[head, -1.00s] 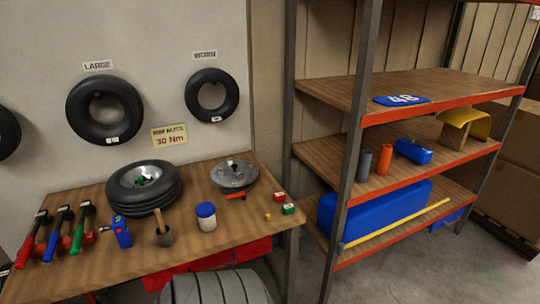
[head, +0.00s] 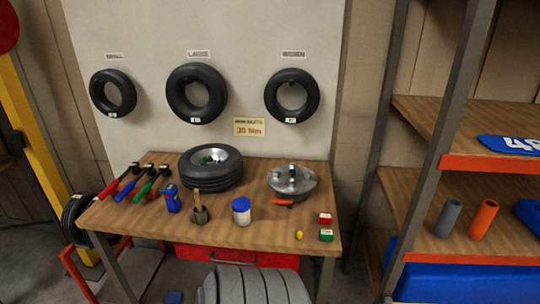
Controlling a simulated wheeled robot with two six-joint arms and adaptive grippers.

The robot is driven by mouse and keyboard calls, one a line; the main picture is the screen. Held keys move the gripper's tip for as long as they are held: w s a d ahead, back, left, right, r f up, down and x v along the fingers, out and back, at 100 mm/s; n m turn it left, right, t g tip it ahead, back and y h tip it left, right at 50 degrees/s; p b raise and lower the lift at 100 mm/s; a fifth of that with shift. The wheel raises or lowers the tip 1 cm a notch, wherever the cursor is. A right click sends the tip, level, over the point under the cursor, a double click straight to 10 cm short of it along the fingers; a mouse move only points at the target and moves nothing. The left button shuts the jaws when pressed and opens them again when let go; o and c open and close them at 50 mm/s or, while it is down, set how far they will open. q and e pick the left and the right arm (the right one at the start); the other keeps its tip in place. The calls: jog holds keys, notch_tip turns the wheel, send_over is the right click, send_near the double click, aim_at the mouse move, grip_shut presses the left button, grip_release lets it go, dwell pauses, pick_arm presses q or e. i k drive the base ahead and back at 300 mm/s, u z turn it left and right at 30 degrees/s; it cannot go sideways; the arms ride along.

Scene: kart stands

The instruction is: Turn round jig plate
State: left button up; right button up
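The round metal jig plate (head: 292,180) lies on the right half of the wooden workbench (head: 262,226). It is grey, with a raised fitting in its middle. An orange-red piece (head: 283,202) sticks out at its front edge. A black tyre with a rim and green parts in its centre (head: 211,170) lies flat to the left of it. Neither of my grippers shows in the head view.
Left of the plate stand a white jar with a blue lid (head: 241,211), a brush in a cup (head: 199,208), a blue device (head: 172,198) and several coloured-handled tools (head: 143,189). Red and green boxes (head: 326,228) sit at the right corner. A shelf rack (head: 420,150) stands to the right.

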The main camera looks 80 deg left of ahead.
aim_at(279, 184)
jog(key=u, duration=0.85)
jog(key=i, duration=0.7)
jog(key=u, duration=0.8)
